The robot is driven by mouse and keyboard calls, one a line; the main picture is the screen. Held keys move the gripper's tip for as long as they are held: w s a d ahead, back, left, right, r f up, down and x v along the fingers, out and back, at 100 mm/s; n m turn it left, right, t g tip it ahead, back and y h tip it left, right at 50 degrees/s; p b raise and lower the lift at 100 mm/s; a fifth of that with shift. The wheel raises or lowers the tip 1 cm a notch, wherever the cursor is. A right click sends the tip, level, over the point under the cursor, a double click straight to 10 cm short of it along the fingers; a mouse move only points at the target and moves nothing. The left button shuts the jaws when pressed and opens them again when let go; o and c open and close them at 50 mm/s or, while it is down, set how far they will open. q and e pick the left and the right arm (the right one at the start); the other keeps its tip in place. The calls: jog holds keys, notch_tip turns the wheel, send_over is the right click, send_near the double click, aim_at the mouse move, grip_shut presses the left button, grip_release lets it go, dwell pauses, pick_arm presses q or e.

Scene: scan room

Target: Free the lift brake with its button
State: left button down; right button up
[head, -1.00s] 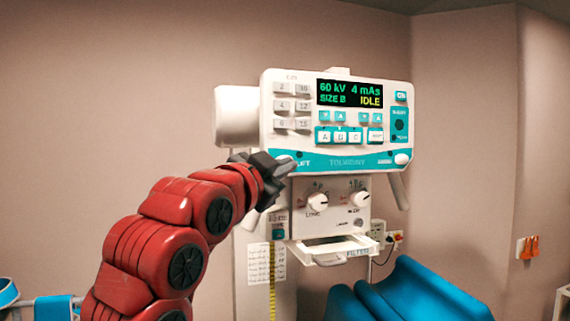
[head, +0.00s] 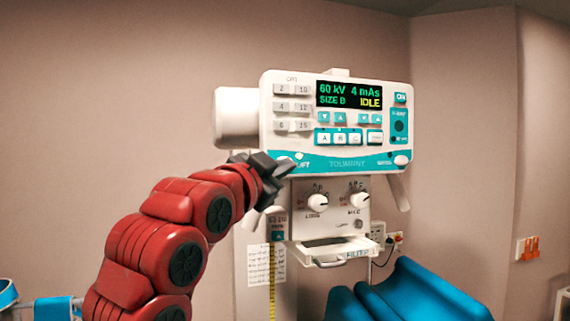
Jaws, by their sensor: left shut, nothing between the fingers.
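The white control console (head: 335,118) hangs on the column, with a teal strip (head: 345,164) along its lower edge. At the strip's left end is a partly covered label ending in "IFT" (head: 303,164), with a pale round button (head: 285,157) beside it. My left gripper (head: 284,168) is shut and empty, its dark fingers just below and in front of that button, overlapping the strip's lower left edge. Whether a fingertip touches the console cannot be told. The display (head: 349,94) reads 60 kV, 4 mAs, SIZE B, IDLE. My right gripper is not in view.
A white button (head: 401,160) sits at the strip's right end. Below the console are two knobs (head: 317,203) and a filter tray (head: 335,252) with a handle. A blue padded chair (head: 410,293) stands lower right. The wall to the left is clear.

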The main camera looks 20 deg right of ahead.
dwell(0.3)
pick_arm(q)
jog(key=shift+s+b, duration=0.75)
jog(key=shift+s+f, duration=0.1)
jog(key=s+b, duration=0.3)
jog(key=s, duration=0.2)
jog(key=shift+d+b, duration=0.1)
jog(key=shift+b, duration=0.2)
jog(key=shift+w, duration=0.1)
